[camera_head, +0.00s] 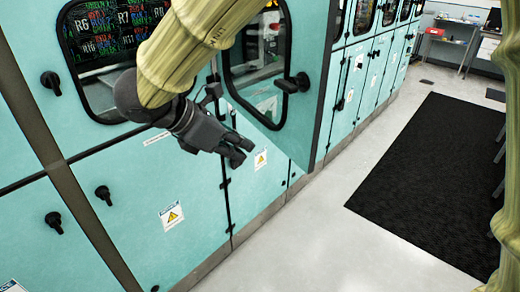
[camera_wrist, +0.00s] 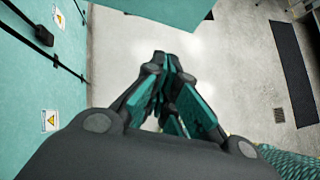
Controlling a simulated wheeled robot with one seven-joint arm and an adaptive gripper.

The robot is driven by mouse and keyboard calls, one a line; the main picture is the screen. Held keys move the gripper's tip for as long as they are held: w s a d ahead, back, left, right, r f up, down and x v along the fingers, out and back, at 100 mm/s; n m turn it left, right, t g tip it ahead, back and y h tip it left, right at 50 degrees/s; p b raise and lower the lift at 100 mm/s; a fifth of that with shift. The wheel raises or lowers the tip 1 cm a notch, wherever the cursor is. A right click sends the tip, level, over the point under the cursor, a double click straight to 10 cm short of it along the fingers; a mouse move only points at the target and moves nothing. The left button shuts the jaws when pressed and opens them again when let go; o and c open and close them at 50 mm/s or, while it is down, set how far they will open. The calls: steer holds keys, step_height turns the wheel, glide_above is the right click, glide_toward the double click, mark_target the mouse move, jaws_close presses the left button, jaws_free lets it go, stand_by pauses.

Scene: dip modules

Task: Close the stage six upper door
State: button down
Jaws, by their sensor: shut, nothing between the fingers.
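A teal upper door (camera_head: 310,95) with a dark-framed window and a black handle (camera_head: 292,84) stands open, swung out from the cabinet row. No label naming its stage can be read. My gripper (camera_head: 243,150) is shut and empty, to the left of the open door and in front of the cabinet faces. It is apart from the handle in the picture; whether it touches the door cannot be told. In the wrist view my gripper (camera_wrist: 163,60) points over the pale floor, with part of a teal panel (camera_wrist: 165,10) at the top. My arm hides part of the opening.
Teal lower doors (camera_head: 165,200) with black knobs (camera_head: 103,192) and warning labels line the left. Another upper window (camera_head: 100,50) is left of my arm. Pale floor (camera_head: 290,235) is clear, with a black mat (camera_head: 430,175) at right. A bench (camera_head: 450,40) stands far back.

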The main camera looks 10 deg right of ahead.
steer(key=d+r+p+x, duration=0.2)
steer(key=p+x, duration=0.2)
steer(key=x, duration=0.8)
steer(key=shift+w+d, duration=0.2)
steer(key=shift+w, duration=0.25)
steer(key=shift+f, duration=0.1)
